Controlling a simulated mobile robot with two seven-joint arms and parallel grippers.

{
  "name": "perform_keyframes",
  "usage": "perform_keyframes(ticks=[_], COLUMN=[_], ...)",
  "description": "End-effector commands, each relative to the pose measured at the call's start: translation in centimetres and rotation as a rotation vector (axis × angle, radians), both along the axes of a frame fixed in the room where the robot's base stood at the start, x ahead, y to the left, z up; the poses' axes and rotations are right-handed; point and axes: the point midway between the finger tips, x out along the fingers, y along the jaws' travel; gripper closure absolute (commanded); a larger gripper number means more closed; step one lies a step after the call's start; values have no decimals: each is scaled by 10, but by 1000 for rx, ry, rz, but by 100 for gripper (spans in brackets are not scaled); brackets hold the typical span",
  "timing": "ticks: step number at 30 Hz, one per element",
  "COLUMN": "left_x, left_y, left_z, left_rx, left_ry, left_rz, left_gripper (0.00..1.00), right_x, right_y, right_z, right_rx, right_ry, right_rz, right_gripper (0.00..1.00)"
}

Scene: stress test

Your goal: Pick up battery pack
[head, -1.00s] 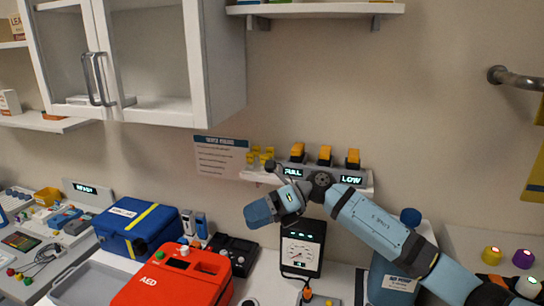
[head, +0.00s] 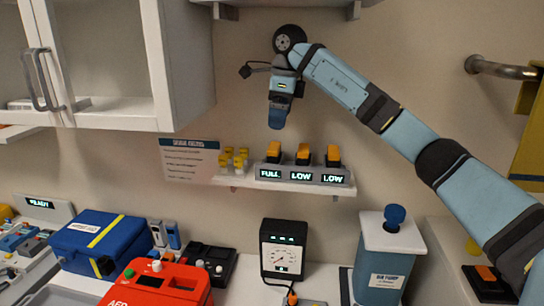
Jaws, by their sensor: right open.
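Three battery packs with orange tops and black lower parts stand upright in a grey charger (head: 310,175) on a small white wall shelf. The left battery pack (head: 274,150) is above a display reading FULL. The middle battery pack (head: 303,152) and the right battery pack (head: 333,153) are above displays reading LOW. My right gripper (head: 278,122) is open and points down, in the picture just above the left battery pack, apart from it. Its fingers show edge-on and I see nothing between them. My left gripper is out of view.
Small yellow items (head: 233,160) stand on the shelf left of the charger. A glass-fronted cabinet (head: 125,60) hangs at upper left. Below are a blue case (head: 85,240), a red AED case (head: 160,285), a black gauge (head: 283,250) and an air pump (head: 385,262).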

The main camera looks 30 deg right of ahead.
Motion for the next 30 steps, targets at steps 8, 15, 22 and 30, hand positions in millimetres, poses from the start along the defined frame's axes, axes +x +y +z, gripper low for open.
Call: perform_keyframes(ticks=[8, 15, 22, 30], left_x=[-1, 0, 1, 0], left_y=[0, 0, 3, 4], left_z=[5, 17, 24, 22], left_rx=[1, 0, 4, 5], left_ry=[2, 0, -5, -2], left_rz=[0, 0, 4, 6], left_gripper=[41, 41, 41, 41], right_x=[3, 7, 10, 10], right_y=[4, 7, 10, 10], right_z=[-35, -58, -86, -89], right_rx=[2, 3, 3, 3], right_ry=[1, 4, 0, -1], right_rz=[1, 1, 0, 1], right_gripper=[0, 0, 0, 2])
